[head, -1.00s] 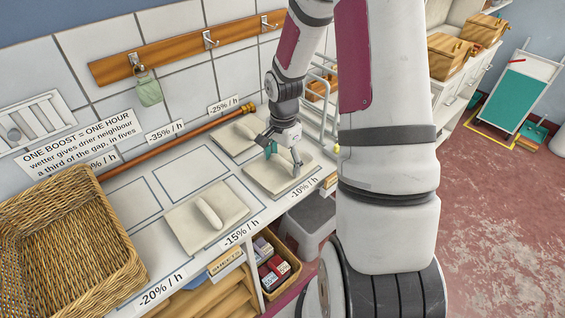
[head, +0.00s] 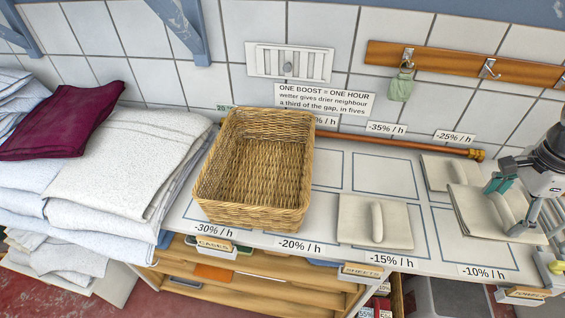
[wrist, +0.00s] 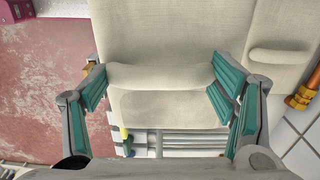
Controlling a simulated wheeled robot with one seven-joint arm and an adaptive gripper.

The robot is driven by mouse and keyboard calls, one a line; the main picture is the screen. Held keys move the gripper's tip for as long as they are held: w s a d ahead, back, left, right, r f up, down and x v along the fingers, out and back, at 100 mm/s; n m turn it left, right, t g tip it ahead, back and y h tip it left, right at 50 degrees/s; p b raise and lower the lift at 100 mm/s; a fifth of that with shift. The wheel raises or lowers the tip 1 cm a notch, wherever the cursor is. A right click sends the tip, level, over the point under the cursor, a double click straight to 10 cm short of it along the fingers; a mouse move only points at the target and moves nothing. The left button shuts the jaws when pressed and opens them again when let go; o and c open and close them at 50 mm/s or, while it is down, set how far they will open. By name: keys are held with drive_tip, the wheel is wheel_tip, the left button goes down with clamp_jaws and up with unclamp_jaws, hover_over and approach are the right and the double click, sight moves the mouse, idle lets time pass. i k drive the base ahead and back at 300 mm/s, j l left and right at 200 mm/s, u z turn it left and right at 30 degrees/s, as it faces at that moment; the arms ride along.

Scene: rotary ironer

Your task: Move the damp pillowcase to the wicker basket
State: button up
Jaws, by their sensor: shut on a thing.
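Three cream folded cloths with raised rolls, alike in look, are at the counter; I cannot tell dampness by sight. My gripper (head: 511,207) is shut on the roll of one pillowcase (head: 470,212), at the right above the -10% / h space. It appears raised and slightly tilted, and part of the space's outline shows beneath it. In the wrist view this pillowcase (wrist: 165,30) has its roll between the two teal-padded fingers. The wicker basket (head: 255,213) stands at the counter's left, open at the top and apparently empty.
One cream cloth (head: 358,222) lies in the -15% / h space, another (head: 436,170) behind the held one. A copper rod (head: 420,145) runs along the back. Stacked linen (head: 120,150) flanks the basket's left.

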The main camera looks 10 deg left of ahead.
sight(270, 178)
drive_tip(key=j+u, duration=0.1)
drive_tip(key=j, duration=0.3)
drive_tip(key=i+j+u, duration=0.1)
drive_tip(key=j, duration=0.3)
drive_tip(key=i+j+u, duration=0.15)
drive_tip(key=j, duration=0.25)
drive_tip(key=i+j+u, duration=0.1)
drive_tip(key=j, duration=0.25)
